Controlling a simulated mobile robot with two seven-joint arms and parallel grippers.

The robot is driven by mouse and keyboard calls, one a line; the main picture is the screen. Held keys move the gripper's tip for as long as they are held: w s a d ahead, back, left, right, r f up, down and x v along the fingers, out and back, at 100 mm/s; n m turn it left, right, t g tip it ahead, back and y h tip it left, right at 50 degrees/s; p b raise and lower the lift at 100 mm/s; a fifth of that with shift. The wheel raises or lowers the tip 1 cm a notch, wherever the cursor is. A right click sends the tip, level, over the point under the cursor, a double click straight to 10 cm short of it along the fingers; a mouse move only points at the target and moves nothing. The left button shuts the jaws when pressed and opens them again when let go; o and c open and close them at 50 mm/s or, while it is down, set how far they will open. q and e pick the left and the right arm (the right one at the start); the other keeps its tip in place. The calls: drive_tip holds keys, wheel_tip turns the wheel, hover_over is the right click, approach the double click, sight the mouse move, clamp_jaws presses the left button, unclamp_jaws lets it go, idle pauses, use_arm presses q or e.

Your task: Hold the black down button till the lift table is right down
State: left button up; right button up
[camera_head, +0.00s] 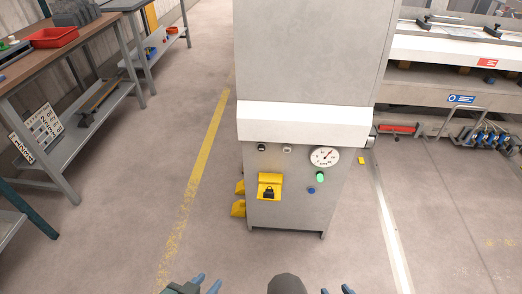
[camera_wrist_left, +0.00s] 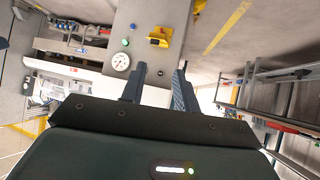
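A small black button (camera_head: 262,147) sits at the upper left of the grey cabinet's front, below a white ledge. A small pale button (camera_head: 287,149) is to its right. My left gripper (camera_head: 205,286) is at the bottom edge of the head view, well short of the cabinet. In the left wrist view its fingers (camera_wrist_left: 160,90) are apart with nothing between them, and the cabinet front appears upside down beyond. My right gripper (camera_head: 336,290) shows only its fingertips at the bottom edge, apart and empty. I cannot make out a lift table in either view.
The cabinet (camera_head: 286,215) also carries a round gauge (camera_head: 325,156), a green lamp (camera_head: 320,177), a blue button (camera_head: 311,190) and a yellow holder with a black padlock (camera_head: 269,193). A workbench (camera_head: 75,40) stands left. Floor before the cabinet is clear.

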use_arm(q)
clamp_jaws()
idle(1.4)
